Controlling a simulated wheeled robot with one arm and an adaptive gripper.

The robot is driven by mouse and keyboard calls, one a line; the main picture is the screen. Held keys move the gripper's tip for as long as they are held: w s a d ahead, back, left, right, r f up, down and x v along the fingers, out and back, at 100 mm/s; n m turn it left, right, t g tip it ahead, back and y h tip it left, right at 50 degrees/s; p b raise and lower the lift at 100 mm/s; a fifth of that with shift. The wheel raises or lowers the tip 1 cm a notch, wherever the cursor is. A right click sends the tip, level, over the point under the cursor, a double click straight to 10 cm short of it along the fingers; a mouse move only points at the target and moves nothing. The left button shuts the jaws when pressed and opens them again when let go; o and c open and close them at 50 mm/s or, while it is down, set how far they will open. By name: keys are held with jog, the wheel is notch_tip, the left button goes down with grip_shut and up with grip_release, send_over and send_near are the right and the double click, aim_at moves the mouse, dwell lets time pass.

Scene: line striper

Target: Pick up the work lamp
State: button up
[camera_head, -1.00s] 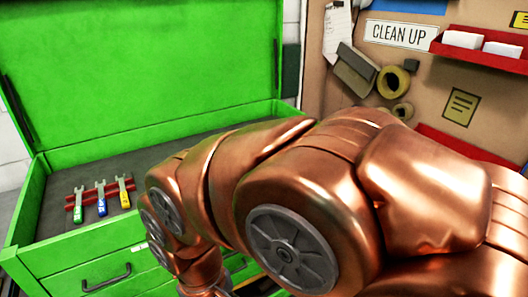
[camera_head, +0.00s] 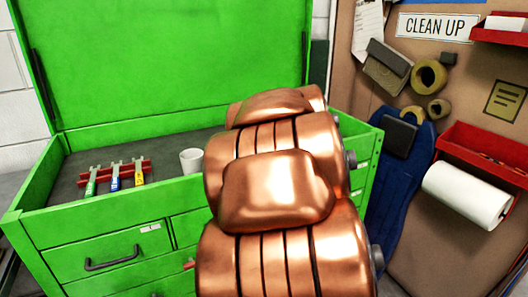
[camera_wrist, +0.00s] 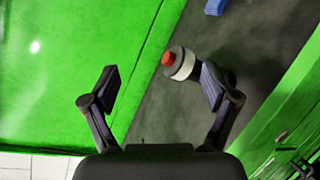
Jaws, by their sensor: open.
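In the wrist view my gripper (camera_wrist: 160,76) is open and empty, its two dark fingers spread apart. A small round object with a red end, a white band and a dark body (camera_wrist: 182,63) lies on the grey tray floor, just beyond and beside the right fingertip. It may be the work lamp, but I cannot be sure. Part of it is hidden behind the right finger, and I cannot tell whether they touch. In the head view my copper arm hides my gripper and part of the tray.
The green tool chest (camera_head: 50,225) has its lid raised. Its tray holds several coloured wrenches (camera_head: 115,178) on a red rack and a white cup (camera_head: 191,160). A blue item (camera_wrist: 215,6) shows in the wrist view. A pegboard with a paper roll (camera_head: 467,195) stands at right.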

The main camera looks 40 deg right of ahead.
jog(key=shift+w+d+f+n+t+y+b, duration=0.75)
jog(key=shift+w+f+n+t+y, duration=0.5)
jog(key=shift+n, duration=1.6)
jog(key=shift+w+d+f+n+t+y+b, duration=0.75)
jog(key=shift+w+n, duration=0.9)
jog(key=shift+n, duration=1.15)
jog(key=shift+w+d+f+n+t+y+b, duration=0.9)
jog(key=shift+w+n+y, duration=0.55)
jog(key=shift+n, duration=1.4)
jog(key=shift+a+f, duration=0.15)
jog(key=shift+a, duration=0.05)
grip_shut()
